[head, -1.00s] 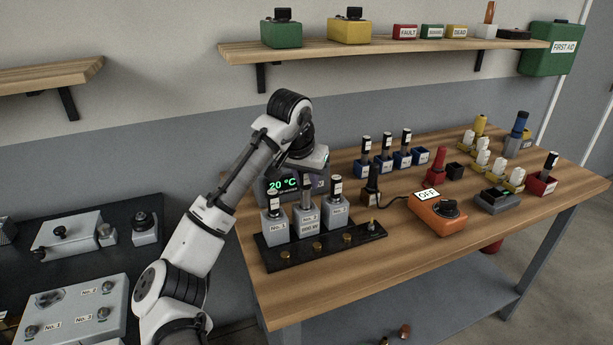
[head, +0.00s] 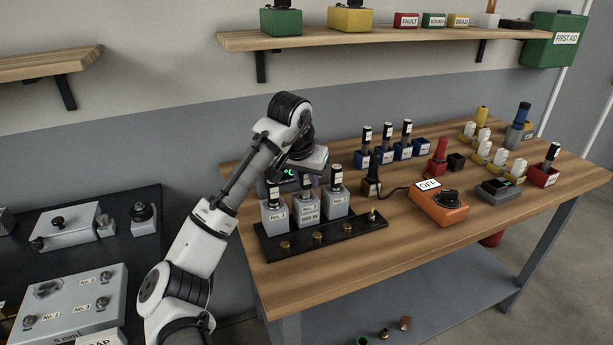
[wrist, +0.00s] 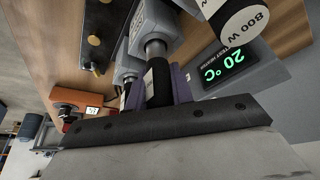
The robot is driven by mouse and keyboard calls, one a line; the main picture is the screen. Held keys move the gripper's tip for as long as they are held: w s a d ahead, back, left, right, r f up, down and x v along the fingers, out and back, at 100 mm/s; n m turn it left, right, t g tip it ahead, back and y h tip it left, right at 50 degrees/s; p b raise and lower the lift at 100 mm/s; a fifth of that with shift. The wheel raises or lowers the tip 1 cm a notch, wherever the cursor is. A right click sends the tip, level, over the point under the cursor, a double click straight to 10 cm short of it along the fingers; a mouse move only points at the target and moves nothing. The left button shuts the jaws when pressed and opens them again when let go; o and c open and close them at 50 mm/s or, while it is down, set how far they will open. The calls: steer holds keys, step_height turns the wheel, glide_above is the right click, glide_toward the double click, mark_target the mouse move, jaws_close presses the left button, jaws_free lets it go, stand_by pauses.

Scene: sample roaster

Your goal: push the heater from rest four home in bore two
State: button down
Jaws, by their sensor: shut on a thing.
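A black plate (head: 375,226) on the bench carries three grey blocks. Part of the shank shows between grip and block in the wrist view, so the heater is not fully in. My gripper (head: 309,180) is shut on the heater's grip, directly above the middle block; its purple fingers (wrist: 157,92) flank it in the wrist view. The blue rest at the right end of its row (head: 422,158) looks empty.
Heaters stand in block one (head: 273,190) and block three (head: 337,176), close on both sides. A green 20 °C display (wrist: 223,68) is just behind. An orange switch box (head: 438,212) marked OFF sits to the right. Brass knobs line the plate's front.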

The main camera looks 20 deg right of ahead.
steer(key=shift+f+b, duration=0.35)
steer(key=shift+f, duration=0.45)
steer(key=c, duration=1.1)
jaws_free()
steer(key=shift+c, duration=0.2)
steer(key=b+v, duration=0.1)
steer(key=v, duration=1.3)
steer(key=shift+f, duration=0.15)
